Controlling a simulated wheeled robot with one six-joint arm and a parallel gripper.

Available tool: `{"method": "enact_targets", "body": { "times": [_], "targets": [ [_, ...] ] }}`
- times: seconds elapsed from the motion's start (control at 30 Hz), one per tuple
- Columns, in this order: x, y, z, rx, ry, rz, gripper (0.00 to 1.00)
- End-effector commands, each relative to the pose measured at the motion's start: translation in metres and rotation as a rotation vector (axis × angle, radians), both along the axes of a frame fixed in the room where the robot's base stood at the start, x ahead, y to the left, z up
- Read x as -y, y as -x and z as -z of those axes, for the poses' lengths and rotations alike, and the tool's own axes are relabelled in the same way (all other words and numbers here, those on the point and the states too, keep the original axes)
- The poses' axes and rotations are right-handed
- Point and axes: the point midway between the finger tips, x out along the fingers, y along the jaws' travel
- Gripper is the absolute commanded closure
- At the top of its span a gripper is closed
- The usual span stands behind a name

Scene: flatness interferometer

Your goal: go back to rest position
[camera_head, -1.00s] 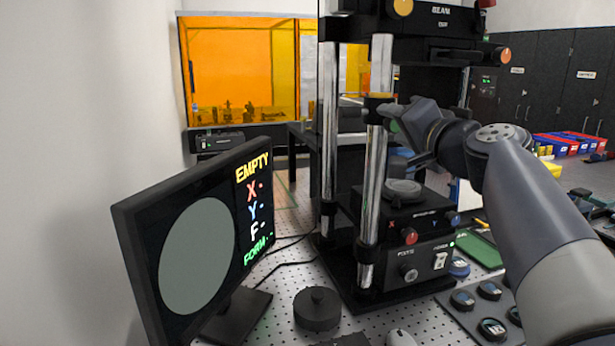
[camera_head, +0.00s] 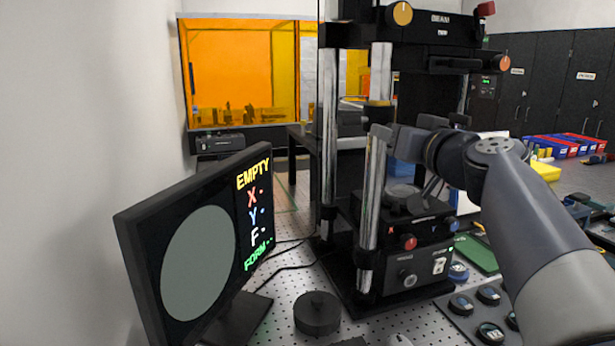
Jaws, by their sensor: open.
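My gripper (camera_head: 408,146) is at the end of my grey arm, which reaches in from the right. It is open, and I see nothing held in it. It hangs in front of the black interferometer (camera_head: 405,225), near its front chrome post and above the round stage (camera_head: 402,193). The fingertips are small and hard to make out against the dark frame. I cannot tell whether the gripper touches the post. The stage looks empty, and the monitor (camera_head: 200,255) reads EMPTY beside a plain grey disc.
At lower right are a tray of round dark pieces (camera_head: 463,304) and a green mat (camera_head: 478,253). Coloured bins (camera_head: 565,146) are farther back. A wall is close on the left.

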Motion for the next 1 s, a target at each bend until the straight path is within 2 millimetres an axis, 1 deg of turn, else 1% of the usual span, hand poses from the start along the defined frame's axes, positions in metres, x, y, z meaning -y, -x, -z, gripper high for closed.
{"method": "enact_targets", "body": {
  "times": [0.3, 0.6, 0.67, 0.8, 1.0],
  "targets": [
    [0.0003, 0.0, -0.0021, 0.061, 0.188, 0.001, 0.5],
    [0.0002, 0.0, -0.0015, 0.106, 0.328, 0.0, 0.5],
    [0.0001, 0.0001, -0.0013, 0.112, 0.345, 0.0, 0.5],
    [0.0029, 0.0082, -0.0003, 0.114, 0.346, 0.0, 0.5],
    [0.0034, 0.0096, -0.0005, 0.113, 0.344, -0.001, 0.5]
  ]
}}
